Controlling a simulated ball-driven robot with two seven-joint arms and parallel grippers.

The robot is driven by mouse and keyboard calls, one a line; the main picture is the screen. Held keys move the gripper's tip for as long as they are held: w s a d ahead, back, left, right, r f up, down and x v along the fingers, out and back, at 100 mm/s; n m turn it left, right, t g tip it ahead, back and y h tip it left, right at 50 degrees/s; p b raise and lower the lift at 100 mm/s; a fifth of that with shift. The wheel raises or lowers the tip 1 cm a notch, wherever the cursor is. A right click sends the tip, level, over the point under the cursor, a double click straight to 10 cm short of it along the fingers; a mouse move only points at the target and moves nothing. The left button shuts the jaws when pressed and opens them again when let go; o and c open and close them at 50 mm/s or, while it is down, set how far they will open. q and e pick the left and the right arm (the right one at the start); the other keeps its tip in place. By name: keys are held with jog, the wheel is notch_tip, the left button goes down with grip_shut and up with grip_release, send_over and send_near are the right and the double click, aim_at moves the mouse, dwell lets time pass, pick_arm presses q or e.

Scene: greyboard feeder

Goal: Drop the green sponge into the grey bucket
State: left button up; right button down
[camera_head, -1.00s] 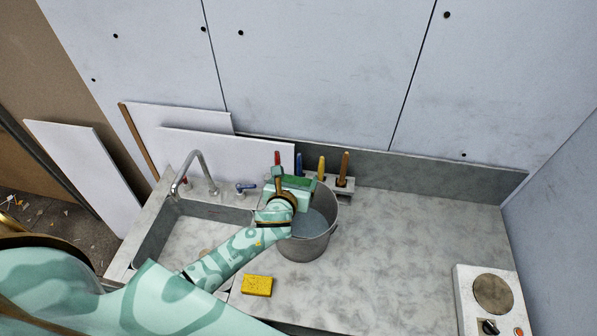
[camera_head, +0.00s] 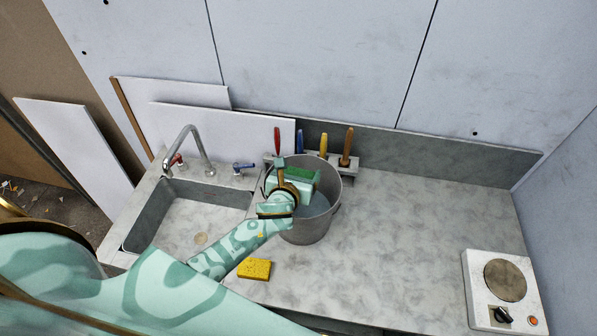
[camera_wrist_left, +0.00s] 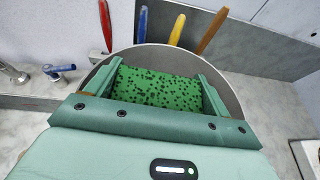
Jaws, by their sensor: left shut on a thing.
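The green sponge (camera_wrist_left: 155,87) is held between the fingers of my left gripper, and its dark-spotted face shows in the left wrist view. In the head view the sponge (camera_head: 303,176) is partly hidden by my left gripper (camera_head: 297,182). The gripper is shut on it, over the mouth of the grey bucket (camera_head: 309,228). The bucket stands upright on the counter with greyish water showing inside. Its rim (camera_wrist_left: 240,104) surrounds the sponge in the left wrist view. I cannot tell the exact height of the sponge against the rim. My right gripper is not in view.
A yellow sponge (camera_head: 254,269) lies in front of the bucket. The sink (camera_head: 176,222) with its tap (camera_head: 190,140) is at left. A rack (camera_head: 342,171) with several coloured handles stands behind the bucket. A hot plate (camera_head: 503,290) sits at right; the counter between is clear.

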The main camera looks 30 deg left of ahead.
pick_arm(q)
jog(key=o, duration=0.9)
jog(key=p+v, duration=0.1)
jog(key=v, duration=1.5)
jog(key=shift+s+d, duration=0.15)
jog(key=shift+s, duration=0.05)
